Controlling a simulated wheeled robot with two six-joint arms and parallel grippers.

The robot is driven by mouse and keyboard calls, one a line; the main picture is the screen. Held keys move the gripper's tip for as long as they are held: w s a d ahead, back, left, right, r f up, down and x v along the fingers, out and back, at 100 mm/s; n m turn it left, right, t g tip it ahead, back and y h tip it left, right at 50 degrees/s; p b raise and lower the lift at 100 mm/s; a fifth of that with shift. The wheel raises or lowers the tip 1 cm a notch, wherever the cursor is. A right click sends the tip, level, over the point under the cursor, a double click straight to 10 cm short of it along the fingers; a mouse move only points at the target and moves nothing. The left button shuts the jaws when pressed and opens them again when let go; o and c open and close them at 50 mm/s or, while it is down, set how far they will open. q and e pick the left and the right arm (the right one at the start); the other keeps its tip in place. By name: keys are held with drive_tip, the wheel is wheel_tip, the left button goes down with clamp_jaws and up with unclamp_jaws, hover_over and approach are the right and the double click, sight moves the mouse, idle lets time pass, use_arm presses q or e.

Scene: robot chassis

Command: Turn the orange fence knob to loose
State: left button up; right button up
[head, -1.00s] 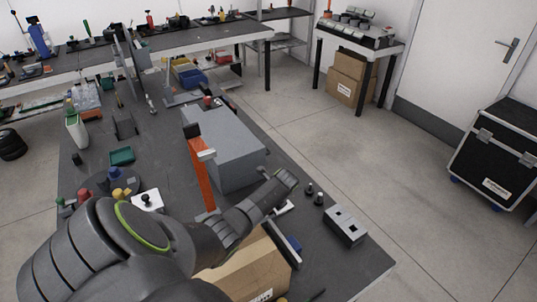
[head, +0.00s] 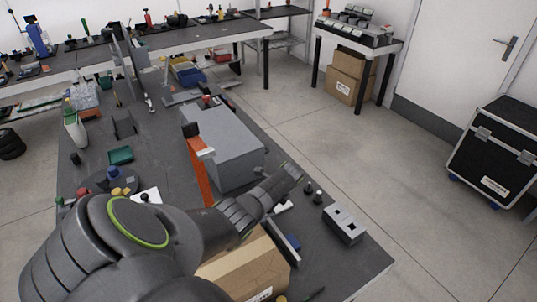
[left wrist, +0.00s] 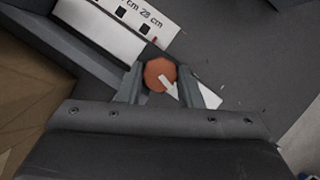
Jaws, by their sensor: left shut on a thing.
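The orange fence knob (left wrist: 157,73) shows in the left wrist view as a round orange face with a white pointer mark running toward the lower right. My left gripper (left wrist: 160,84) is shut on it, one finger at each side. A grey rail with a white scale strip (left wrist: 118,25) with printed centimetre marks lies just beyond the knob. In the head view my left arm reaches across the table front to the right, and the knob is hidden behind it. My right gripper is not in view.
A cardboard box (head: 243,272) lies below the arm. A grey block with two square holes (head: 344,224) and small black knobs (head: 317,197) are to the right. The table's right edge is close.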

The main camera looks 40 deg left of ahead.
use_arm(q)
drive_tip(key=o, duration=0.9)
drive_tip(key=shift+o, duration=0.2)
drive_tip(key=shift+s+f, duration=0.1)
